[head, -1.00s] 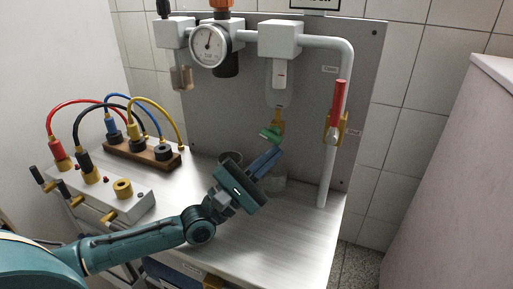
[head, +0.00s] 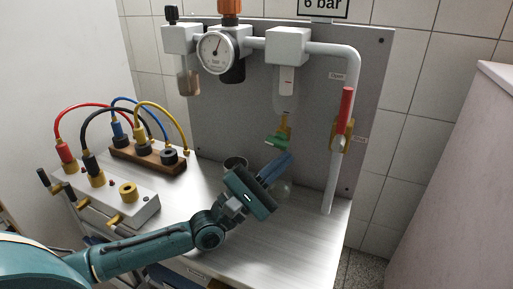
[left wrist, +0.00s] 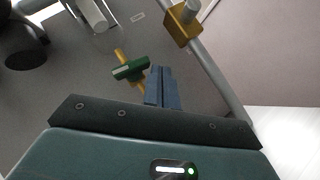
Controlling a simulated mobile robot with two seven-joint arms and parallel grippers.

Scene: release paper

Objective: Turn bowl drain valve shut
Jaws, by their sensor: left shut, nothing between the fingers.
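The bowl drain valve has a green handle (head: 277,141) on a brass body (head: 285,122), under the clear bowl (head: 286,98) of the pipe unit. In the left wrist view the green handle (left wrist: 130,69) lies crosswise on its brass stem, just left of my fingertips. My left gripper (head: 285,160) is shut and empty, its blue fingers just below and right of the handle. In the left wrist view the shut fingertips (left wrist: 160,72) look close to the handle; I cannot tell if they touch. My right gripper is not in view.
A red lever valve (head: 346,105) sits on the downpipe to the right. A gauge (head: 215,52) is at upper left. A terminal box (head: 118,195) with cables stands at left. The bench's front right (head: 300,240) is clear.

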